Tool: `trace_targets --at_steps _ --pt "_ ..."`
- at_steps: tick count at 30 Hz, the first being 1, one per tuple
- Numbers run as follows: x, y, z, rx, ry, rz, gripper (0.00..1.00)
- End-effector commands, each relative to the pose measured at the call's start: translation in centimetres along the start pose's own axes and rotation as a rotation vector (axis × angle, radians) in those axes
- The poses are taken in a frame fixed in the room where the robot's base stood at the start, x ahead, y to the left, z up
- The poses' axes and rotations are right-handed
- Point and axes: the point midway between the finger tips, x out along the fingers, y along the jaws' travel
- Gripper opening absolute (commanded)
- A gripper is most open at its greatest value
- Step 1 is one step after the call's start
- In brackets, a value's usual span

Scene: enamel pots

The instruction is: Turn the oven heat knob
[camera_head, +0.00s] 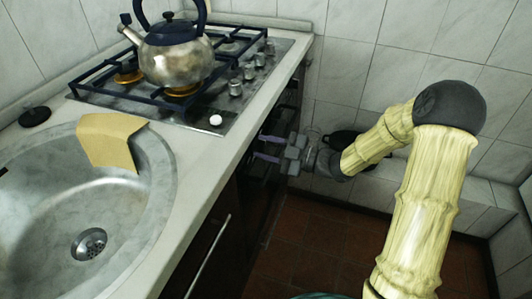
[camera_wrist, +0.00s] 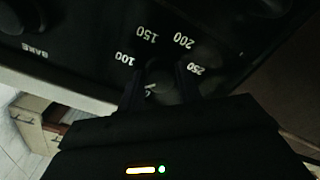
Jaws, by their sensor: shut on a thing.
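The oven heat knob (camera_wrist: 160,74) is a dark round knob on the black oven panel (camera_wrist: 90,45) in the wrist view. In the head view my gripper (camera_head: 262,147) reaches left to the dark oven front below the counter edge. The knob itself is hidden or too dark to make out there. Its exact setting cannot be read.
Above the oven is a gas hob (camera_head: 200,118) with a metal kettle (camera_head: 178,58) and several hob knobs. A sink (camera_head: 50,200) with a yellow cloth (camera_head: 110,140) is at the left. The tiled floor (camera_head: 300,245) beside the oven is open.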

Motion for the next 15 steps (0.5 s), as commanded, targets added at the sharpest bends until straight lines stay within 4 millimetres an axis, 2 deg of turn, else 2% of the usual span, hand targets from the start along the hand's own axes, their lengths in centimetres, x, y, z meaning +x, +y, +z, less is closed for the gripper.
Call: trace_targets --at_steps 15 --pt "-0.02 -0.21 0.40 -0.486 -0.001 0.001 0.12"
